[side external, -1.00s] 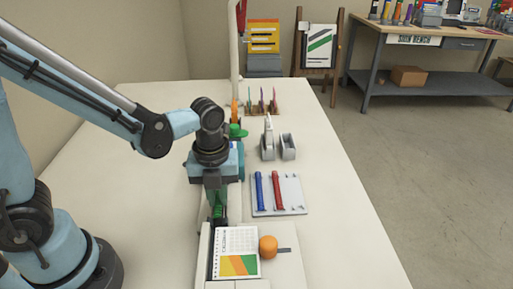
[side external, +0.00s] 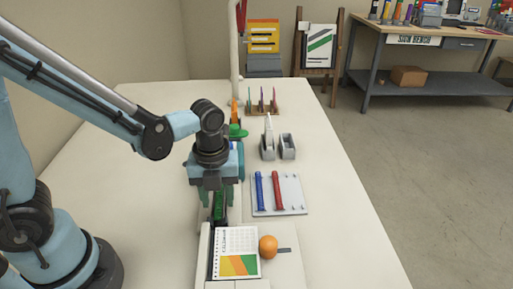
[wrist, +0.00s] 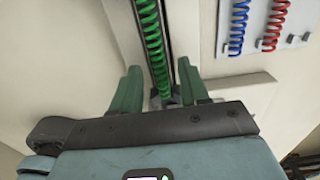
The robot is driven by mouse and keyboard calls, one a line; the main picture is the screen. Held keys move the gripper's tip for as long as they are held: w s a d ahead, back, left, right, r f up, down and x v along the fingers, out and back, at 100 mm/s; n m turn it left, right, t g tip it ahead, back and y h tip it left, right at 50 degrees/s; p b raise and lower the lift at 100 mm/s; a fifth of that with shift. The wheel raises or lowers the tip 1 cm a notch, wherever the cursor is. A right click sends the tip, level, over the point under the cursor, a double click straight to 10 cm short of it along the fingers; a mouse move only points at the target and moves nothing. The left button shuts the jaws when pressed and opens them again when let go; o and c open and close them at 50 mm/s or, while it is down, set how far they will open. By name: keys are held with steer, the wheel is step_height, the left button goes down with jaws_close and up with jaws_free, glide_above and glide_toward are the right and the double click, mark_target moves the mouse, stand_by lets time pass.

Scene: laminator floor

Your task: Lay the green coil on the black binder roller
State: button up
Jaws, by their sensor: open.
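The green coil (side external: 218,211) lies lengthwise along the black binder roller (side external: 212,236), below my gripper. In the wrist view the green coil (wrist: 153,45) runs along the dark strip of the roller (wrist: 168,35), and its near end lies between my fingers. My gripper (wrist: 158,67) is open, with one green finger on each side of the coil and a visible gap to each. In the side view my gripper (side external: 218,203) points down over the far part of the coil. The fingers hide some of the coil and roller there.
A grey rack (side external: 293,196) with a blue coil (side external: 259,191) and a red coil (side external: 277,190) stands to the right. A printed calendar sheet (side external: 236,254) and an orange (side external: 268,247) are in front. Grey holders (side external: 287,147) stand behind the rack.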

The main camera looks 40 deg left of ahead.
mark_target(218, 202)
steer(key=shift+r, duration=0.1)
step_height(218, 202, up, 11)
steer(key=a+n+t, duration=0.3)
steer(key=n, duration=1)
steer(key=a+n+t, duration=0.3)
steer(key=n+t, duration=0.1)
steer(key=n, duration=1)
steer(key=shift+s+a, duration=0.2)
steer(key=shift+s, duration=0.15)
